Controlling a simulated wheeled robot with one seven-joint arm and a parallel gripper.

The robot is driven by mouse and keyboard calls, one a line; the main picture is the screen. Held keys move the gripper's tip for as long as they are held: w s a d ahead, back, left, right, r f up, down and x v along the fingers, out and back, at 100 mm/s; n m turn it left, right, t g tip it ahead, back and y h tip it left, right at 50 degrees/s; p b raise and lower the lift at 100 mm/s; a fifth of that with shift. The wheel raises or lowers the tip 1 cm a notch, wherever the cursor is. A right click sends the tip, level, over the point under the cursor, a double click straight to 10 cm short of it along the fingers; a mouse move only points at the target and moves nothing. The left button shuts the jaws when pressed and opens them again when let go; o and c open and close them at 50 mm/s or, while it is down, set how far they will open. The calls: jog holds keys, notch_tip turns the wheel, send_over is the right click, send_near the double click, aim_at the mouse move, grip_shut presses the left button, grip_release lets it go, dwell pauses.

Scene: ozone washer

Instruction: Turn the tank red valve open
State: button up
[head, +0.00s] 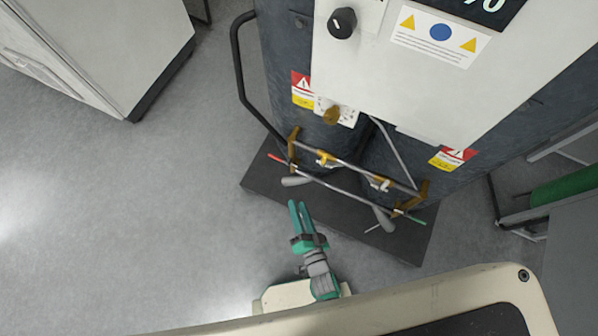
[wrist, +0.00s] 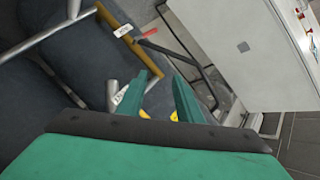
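The red valve handle (head: 277,158) is a small red-tipped lever at the left end of the metal pipes, in front of the dark tanks. In the wrist view, the red handle (wrist: 150,32) shows small, beyond the fingertips and beside a brass-coloured fitting (wrist: 113,18). My gripper (head: 298,202) is below and slightly right of the red handle in the head view, apart from it. In the wrist view, the two teal fingers (wrist: 160,78) stand apart with a gap between them, and nothing is held. Part of the handle's mount is hard to make out.
A green-tipped lever (head: 416,220) is at the pipes' right end. Grey rounded handles (head: 297,181) stick out near the pipes. A black bent rail (head: 241,65) runs along the machine's left side. A dark base plate (head: 262,187) lies underneath. The floor (head: 130,200) to the left is clear.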

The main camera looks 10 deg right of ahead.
jog(key=s+a+r+n, duration=0.1)
jog(key=s+r+n, duration=0.1)
jog(key=s+r, duration=0.2)
jog(key=shift+r, duration=0.25)
jog(key=shift+c, duration=0.5)
